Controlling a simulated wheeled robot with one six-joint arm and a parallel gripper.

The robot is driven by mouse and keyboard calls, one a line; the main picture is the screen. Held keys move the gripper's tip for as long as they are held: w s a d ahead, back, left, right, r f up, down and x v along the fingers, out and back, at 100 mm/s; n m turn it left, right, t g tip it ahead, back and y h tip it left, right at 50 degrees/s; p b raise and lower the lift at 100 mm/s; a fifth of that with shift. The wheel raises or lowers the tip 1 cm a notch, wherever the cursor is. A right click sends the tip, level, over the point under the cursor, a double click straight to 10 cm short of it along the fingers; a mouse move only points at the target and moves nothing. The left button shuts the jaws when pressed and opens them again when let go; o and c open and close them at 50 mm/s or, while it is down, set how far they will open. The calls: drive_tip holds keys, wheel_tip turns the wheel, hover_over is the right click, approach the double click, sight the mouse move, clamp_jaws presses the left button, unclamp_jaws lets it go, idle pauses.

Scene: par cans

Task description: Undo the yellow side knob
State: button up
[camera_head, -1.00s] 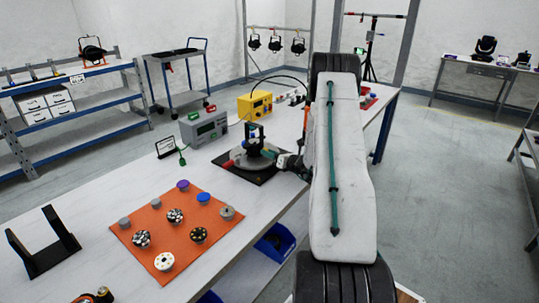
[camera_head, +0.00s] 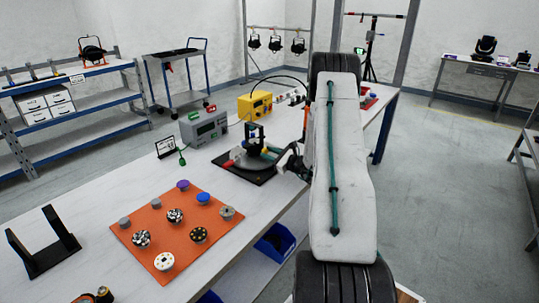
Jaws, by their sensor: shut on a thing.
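A dark clamp-like fixture (camera_head: 254,140) stands on a round grey plate (camera_head: 243,160) over a black base, with a red part at its left. My gripper (camera_head: 279,160) is at the right side of this fixture, small and partly hidden by my own arm. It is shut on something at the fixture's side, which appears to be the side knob. The knob's yellow colour does not show, and I cannot tell how far it is turned.
An orange mat (camera_head: 178,233) with several knobs lies nearer on the white table (camera_head: 110,205). A grey meter box (camera_head: 205,127) and a yellow box (camera_head: 254,106) stand behind the fixture. A black bracket (camera_head: 45,248) is at the front left. Floor to the right is open.

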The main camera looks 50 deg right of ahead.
drive_tip(key=shift+n, duration=0.3)
drive_tip(key=o, duration=0.7)
drive_tip(key=s, duration=0.7)
drive_tip(key=shift+s+d, duration=0.3)
drive_tip(key=shift+s, duration=0.05)
